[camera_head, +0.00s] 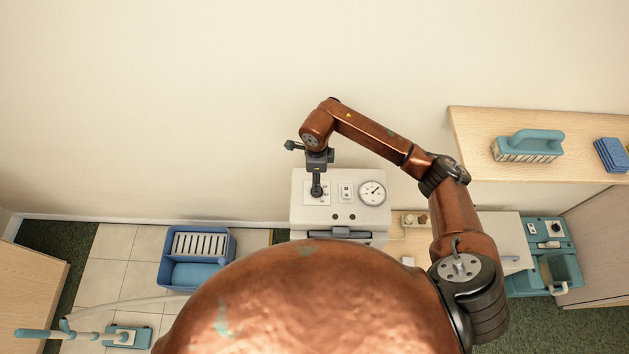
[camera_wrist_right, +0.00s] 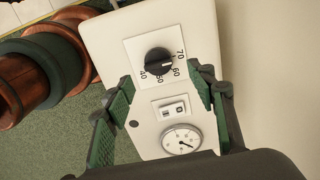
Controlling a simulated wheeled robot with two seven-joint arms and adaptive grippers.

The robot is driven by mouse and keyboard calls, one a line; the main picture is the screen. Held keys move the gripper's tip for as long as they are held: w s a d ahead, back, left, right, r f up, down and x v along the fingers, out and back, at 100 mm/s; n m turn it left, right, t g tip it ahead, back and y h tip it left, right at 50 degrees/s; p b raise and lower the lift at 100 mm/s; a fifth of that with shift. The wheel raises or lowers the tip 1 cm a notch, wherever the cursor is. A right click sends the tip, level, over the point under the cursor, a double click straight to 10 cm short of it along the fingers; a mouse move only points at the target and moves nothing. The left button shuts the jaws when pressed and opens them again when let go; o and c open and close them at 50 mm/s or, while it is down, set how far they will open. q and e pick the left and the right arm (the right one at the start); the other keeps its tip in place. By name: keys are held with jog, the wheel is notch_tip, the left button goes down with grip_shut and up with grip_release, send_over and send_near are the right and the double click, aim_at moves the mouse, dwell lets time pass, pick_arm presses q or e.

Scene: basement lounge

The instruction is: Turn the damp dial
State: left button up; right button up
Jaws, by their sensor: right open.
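The damp dial (camera_wrist_right: 158,62) is a black round knob on a white panel, with a scale showing 40, 50, 60 and 70 around it. It sits on the front of a white machine (camera_head: 300,214) against the wall. My right gripper (camera_head: 316,190) is in front of the machine's left part and largely covers the dial in the head view. In the right wrist view my right gripper (camera_wrist_right: 162,80) is open and empty, its green-padded fingers spread wide. The dial shows between and just beyond the fingertips, and I see no contact. My left gripper is not in view.
Beside the dial are a small switch plate (camera_head: 346,191) and a round gauge (camera_head: 372,192). A wooden shelf (camera_head: 470,150) at the right holds a brush (camera_head: 528,146) and blue sponges (camera_head: 611,155). A blue bin (camera_head: 172,272) stands on the tiles at left.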

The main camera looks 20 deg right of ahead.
jog(key=f, duration=0.5)
jog(key=shift+s+d+p, duration=0.1)
jog(key=shift+s+p, duration=0.1)
jog(key=shift+p, duration=0.1)
jog(key=shift+f, duration=0.65)
jog(key=c, duration=1.2)
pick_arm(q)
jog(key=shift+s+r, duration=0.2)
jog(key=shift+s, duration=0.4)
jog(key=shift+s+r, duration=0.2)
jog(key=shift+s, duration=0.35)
pick_arm(e)
jog(key=shift+o, duration=0.2)
